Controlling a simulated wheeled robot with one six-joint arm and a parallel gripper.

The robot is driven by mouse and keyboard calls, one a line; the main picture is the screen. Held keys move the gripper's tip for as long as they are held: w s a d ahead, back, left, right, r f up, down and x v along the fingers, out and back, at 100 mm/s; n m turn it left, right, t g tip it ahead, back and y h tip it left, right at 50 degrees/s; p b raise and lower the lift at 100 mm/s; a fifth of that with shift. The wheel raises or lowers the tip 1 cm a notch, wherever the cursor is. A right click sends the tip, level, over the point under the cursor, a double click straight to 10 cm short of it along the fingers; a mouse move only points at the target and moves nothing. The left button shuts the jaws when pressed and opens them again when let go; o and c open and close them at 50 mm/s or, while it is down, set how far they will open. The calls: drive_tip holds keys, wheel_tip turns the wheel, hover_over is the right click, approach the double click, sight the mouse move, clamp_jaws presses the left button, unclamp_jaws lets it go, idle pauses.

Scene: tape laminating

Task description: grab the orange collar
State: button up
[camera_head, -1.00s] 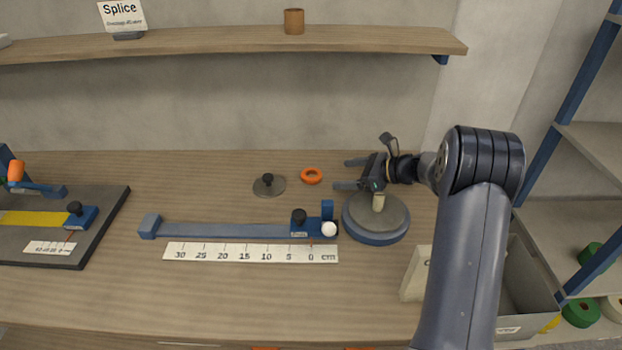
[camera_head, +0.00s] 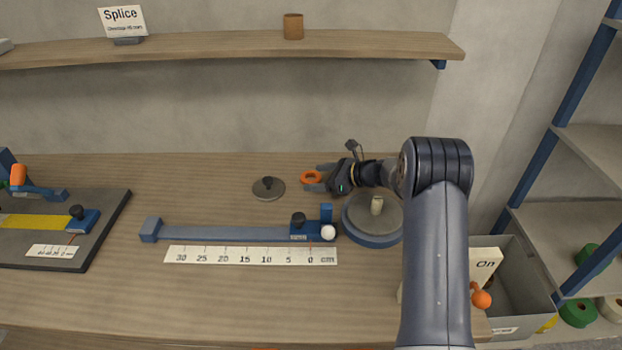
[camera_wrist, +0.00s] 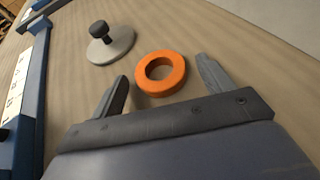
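The orange collar (camera_head: 311,177) is a flat ring lying on the wooden table, right of the grey disc with a black knob. It also shows in the wrist view (camera_wrist: 161,73), its near edge between my two fingers and most of it beyond the tips. My gripper (camera_head: 313,178) is open, with one finger on each side of the collar; the wrist view (camera_wrist: 160,84) shows gaps on both sides and nothing held. The far finger partly passes behind the collar in the head view.
The grey disc with a black knob (camera_head: 268,188) stands left of the collar. A blue sliding rail (camera_head: 235,232) and a centimetre ruler (camera_head: 250,255) lie in front. The table behind the collar is clear.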

drive_tip(key=c, duration=0.9)
drive_tip(key=shift+r, duration=0.1)
